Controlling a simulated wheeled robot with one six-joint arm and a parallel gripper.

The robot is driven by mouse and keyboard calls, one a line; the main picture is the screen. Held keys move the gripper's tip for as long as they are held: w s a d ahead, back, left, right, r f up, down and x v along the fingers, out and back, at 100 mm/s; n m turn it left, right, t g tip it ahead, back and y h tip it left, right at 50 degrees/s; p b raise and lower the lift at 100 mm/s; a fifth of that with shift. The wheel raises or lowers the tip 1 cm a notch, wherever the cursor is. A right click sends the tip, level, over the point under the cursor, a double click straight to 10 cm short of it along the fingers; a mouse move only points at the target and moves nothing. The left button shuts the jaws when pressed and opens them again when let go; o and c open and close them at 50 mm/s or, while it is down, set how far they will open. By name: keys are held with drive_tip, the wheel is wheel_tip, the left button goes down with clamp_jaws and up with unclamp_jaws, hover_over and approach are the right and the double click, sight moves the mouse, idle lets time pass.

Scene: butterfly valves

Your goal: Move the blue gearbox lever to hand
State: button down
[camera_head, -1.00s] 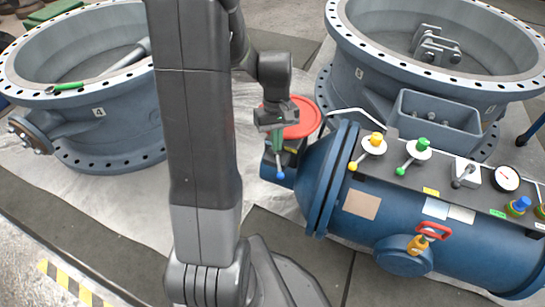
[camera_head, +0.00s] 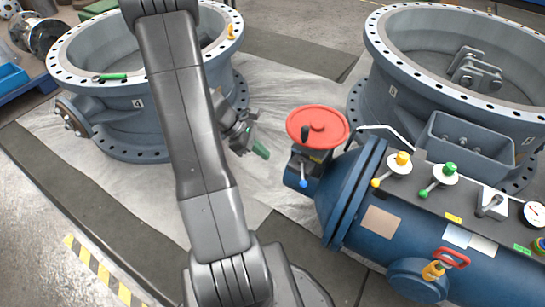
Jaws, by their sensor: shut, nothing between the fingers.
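The gearbox lever (camera_head: 303,172) is a short lever with a blue ball end. It sits on the dark blue gearbox (camera_head: 292,172) below the red handwheel (camera_head: 318,127) and points down toward the camera. My gripper (camera_head: 261,150), with green fingers, is shut and empty. It is in the air to the left of the gearbox and apart from the lever, and my arm hides part of its wrist.
A blue cylinder (camera_head: 350,200) joins the gearbox on the right, carrying yellow (camera_head: 390,172) and green (camera_head: 438,180) levers and a gauge (camera_head: 535,213). Large flanged valve rings stand at left (camera_head: 130,115) and right (camera_head: 400,100). Pale sheeting lies between them.

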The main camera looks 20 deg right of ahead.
sight(302, 172)
drive_tip(key=shift+s+d+r+b+x, duration=0.25)
drive_tip(key=shift+b+x, duration=0.4)
drive_tip(key=shift+x, duration=1.25)
drive_tip(key=shift+s+d+r+b+x, duration=0.1)
drive_tip(key=shift+d+r+b+x, duration=0.45)
drive_tip(key=shift+x, duration=1.3)
drive_tip(key=shift+s+d+r+b+x, duration=0.15)
drive_tip(key=shift+b+x, duration=0.65)
drive_tip(key=shift+x, duration=1.1)
drive_tip(key=shift+f, duration=0.1)
drive_tip(key=shift+s+d+f+b, duration=0.1)
drive_tip(key=shift+s+d+b, duration=0.35)
drive_tip(key=shift+d+b, duration=0.1)
